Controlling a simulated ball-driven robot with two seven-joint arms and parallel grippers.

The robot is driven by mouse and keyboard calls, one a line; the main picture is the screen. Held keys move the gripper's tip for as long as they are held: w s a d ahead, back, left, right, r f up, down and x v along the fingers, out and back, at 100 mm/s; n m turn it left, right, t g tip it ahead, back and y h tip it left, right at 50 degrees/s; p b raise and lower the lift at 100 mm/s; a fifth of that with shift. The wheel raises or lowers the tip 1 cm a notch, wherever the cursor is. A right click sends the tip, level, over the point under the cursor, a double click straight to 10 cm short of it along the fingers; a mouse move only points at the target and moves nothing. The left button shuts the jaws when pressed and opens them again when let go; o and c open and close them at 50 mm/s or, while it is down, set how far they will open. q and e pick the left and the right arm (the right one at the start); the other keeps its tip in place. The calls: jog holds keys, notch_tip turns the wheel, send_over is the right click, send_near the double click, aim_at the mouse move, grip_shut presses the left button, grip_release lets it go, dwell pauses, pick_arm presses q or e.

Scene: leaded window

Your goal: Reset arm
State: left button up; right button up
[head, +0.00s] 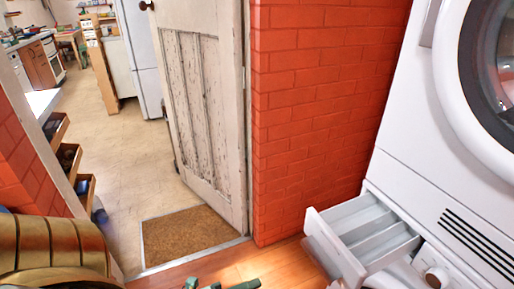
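No arm shows clearly in the head view. Some small dark green pieces (244,284) stick up at the bottom edge, over the wooden floor. They are cut off by the frame, and I cannot tell whether they are tips of my grippers. I see nothing held between them.
At right stands a white machine (440,140) with a round door; its drawer (350,245) is pulled out. A red brick wall (315,110) and a worn door (200,100) stand centre. A brown doormat (190,233) lies in the doorway. A gold ribbed object (60,248) fills the lower left.

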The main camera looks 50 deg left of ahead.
pick_arm(q)
jog(key=s+a+f+n+g+y+p, duration=0.1)
jog(key=s+f+n+g+y, duration=0.2)
jog(key=f, duration=0.4)
jog(key=s+a+f+n+g+y, duration=0.1)
jog(key=s+a+f+n, duration=0.15)
jog(key=f+n, duration=0.3)
jog(key=s+a+f+n+g+y+p, duration=0.1)
jog(key=s+f+n+g+y, duration=0.1)
jog(key=s+f+n, duration=0.35)
jog(key=s+d+f+n+g+p, duration=0.2)
jog(key=s+f+g, duration=0.3)
jog(key=s, duration=0.6)
jog(key=s+d+f+n+g+p, duration=0.2)
jog(key=s+d+f+g+p, duration=0.2)
jog(key=s, duration=0.8)
notch_tip(320, 180, down, 3)
jog(key=shift+s+f+g, duration=0.1)
jog(key=shift+s+g, duration=0.1)
jog(key=shift+g, duration=0.8)
pick_arm(e)
jog(key=w+r, duration=0.3)
jog(key=r, duration=0.4)
jog(key=shift+w+r+t, duration=0.15)
jog(key=shift+r+t, duration=0.15)
jog(key=shift+t, duration=0.1)
